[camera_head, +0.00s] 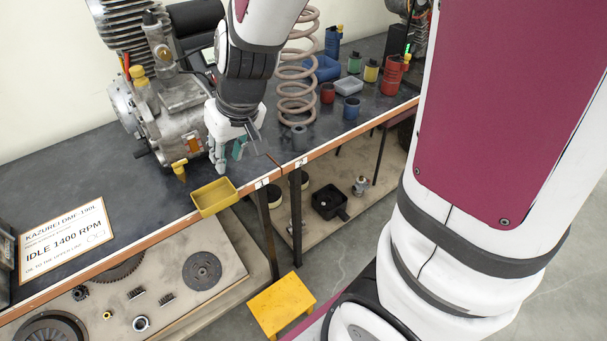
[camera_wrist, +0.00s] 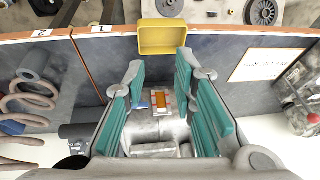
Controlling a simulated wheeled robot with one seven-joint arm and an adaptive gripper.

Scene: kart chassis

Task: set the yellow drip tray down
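The yellow drip tray (camera_head: 213,203) is a shallow open rectangular box at the front edge of the dark workbench, just below my gripper (camera_head: 231,163) in the head view. It also shows in the wrist view (camera_wrist: 162,51), top centre, beyond the fingertips and overlapping the bench's orange edge. It looks empty and roughly level; whether it rests fully on the bench or overhangs is hard to tell. My gripper (camera_wrist: 159,72) is open, its teal-padded fingers apart with nothing held between them. The right fingertip appears close to the tray's near corner; contact is unclear.
An engine (camera_head: 172,120) stands behind and left of my gripper. A coil spring (camera_head: 298,75) and several small cans stand to the right. A sign (camera_head: 64,240) lies at left. A lower shelf with gears (camera_head: 201,271) and a yellow stool (camera_head: 282,303) are below the edge.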

